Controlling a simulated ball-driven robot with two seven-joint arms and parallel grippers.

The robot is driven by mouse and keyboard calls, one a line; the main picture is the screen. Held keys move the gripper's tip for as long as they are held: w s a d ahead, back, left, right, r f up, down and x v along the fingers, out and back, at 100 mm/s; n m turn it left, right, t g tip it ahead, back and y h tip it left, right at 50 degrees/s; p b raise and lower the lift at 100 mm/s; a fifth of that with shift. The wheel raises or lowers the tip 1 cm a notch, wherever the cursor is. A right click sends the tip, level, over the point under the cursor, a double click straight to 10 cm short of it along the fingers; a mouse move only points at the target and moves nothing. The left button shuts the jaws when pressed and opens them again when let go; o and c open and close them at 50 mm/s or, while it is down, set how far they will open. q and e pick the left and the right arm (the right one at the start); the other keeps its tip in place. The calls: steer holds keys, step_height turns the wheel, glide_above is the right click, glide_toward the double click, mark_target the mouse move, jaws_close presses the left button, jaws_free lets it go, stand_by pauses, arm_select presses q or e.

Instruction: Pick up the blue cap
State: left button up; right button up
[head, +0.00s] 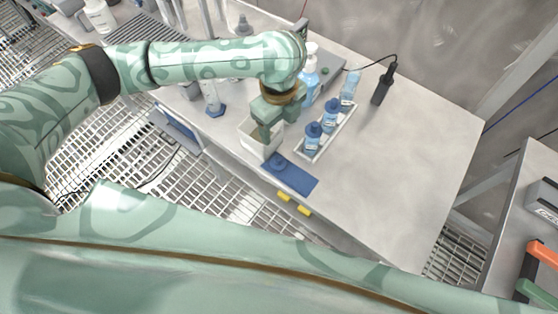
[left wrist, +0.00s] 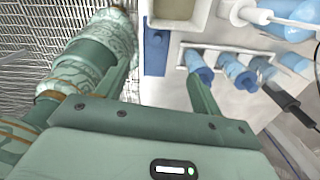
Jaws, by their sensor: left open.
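A blue cap (head: 278,160) lies on the upper-left end of a dark blue mat (head: 296,180) at the table's front edge. In the left wrist view, the cap (left wrist: 156,39) shows as a dark round shape on the mat (left wrist: 155,64). My left gripper (head: 268,130) is open and empty, pointing down above the white bin beside the cap. In the left wrist view, its fingers (left wrist: 160,72) stand apart with the mat showing between them. I cannot tell its exact height above the cap. My right gripper is not in view.
A white open bin (head: 252,143) stands left of the mat. A white rack (head: 311,153) holds several bottles, two with blue caps, to the right. A blue pump bottle (head: 309,80) and a black device (head: 383,86) stand behind. The table's right part is clear.

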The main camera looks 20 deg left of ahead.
arm_select(q)
steer(key=b, duration=0.5)
glide_toward(278, 158)
steer(key=f, duration=0.5)
steer(key=shift+w+d+f, duration=0.15)
steer(key=shift+w, duration=0.05)
steer(key=f+b, duration=0.2)
steer(key=f, duration=0.3)
steer(key=shift+s+f+b, duration=0.15)
steer(key=shift+s+b, duration=0.05)
steer(key=shift+b, duration=0.1)
steer(key=c, duration=1.1)
